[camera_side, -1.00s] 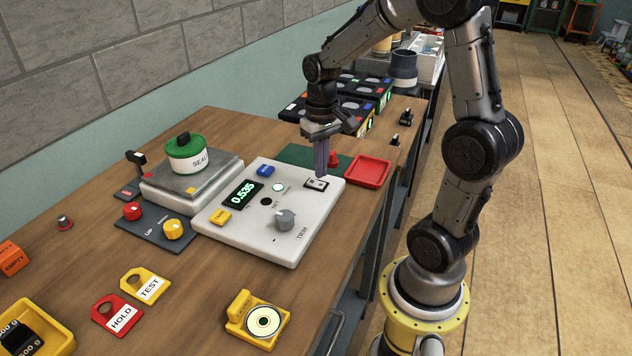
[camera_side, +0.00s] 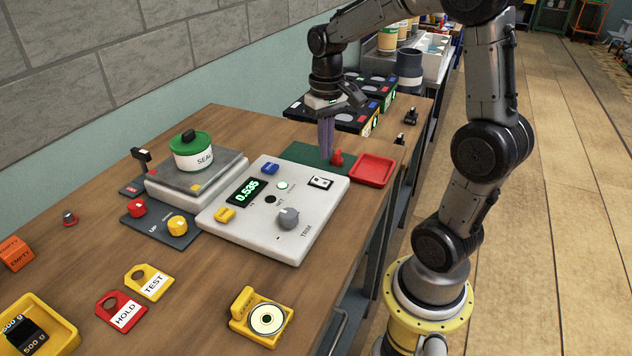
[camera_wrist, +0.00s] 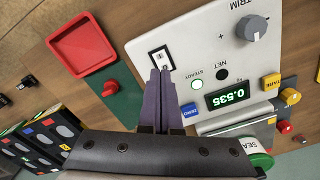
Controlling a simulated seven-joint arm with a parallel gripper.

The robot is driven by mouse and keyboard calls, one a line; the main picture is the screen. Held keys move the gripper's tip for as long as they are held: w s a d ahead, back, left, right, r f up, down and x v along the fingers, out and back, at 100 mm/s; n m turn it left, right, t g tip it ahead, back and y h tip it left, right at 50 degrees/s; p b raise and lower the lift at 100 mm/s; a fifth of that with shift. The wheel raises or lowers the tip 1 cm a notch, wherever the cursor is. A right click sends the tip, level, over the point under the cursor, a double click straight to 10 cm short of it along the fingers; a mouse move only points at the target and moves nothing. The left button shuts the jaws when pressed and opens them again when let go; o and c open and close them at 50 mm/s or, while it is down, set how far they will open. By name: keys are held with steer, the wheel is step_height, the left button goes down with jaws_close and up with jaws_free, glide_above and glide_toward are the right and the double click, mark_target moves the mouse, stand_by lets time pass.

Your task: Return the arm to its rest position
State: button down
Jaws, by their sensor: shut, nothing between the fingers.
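My gripper (camera_side: 326,146) is shut and empty, its purple fingers pointing down above the green mat (camera_side: 300,152), behind the scale's control panel (camera_side: 237,238). In the wrist view the closed fingertips (camera_wrist: 161,72) appear just below the black-and-white rocker switch (camera_wrist: 161,60) on the panel. The same switch (camera_side: 320,183) is uncovered in the side view. The panel display (camera_side: 247,191) reads 0.535, and a lamp by "STEADY" glows green. A green-lidded pot marked SEAL (camera_side: 193,151) stands on the scale's grey plate (camera_side: 222,174).
A red tray (camera_side: 371,170) and a red knob-like piece (camera_side: 337,157) are close to my gripper. Black boxes (camera_side: 352,117) and a dark grey cup (camera_side: 409,70) stand behind it. Yellow and red tags (camera_side: 122,311) lie in front on open wood.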

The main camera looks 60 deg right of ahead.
steer(key=s+a+r+n+t, duration=0.2)
steer(key=a+r+n+t, duration=0.1)
steer(key=a+r, duration=0.4)
steer(key=s+a+f+n+t, duration=0.2)
steer(key=s+a+n, duration=0.1)
steer(key=s+a, duration=0.4)
steer(key=shift+s+t, duration=0.3)
steer(key=shift+s, duration=0.95)
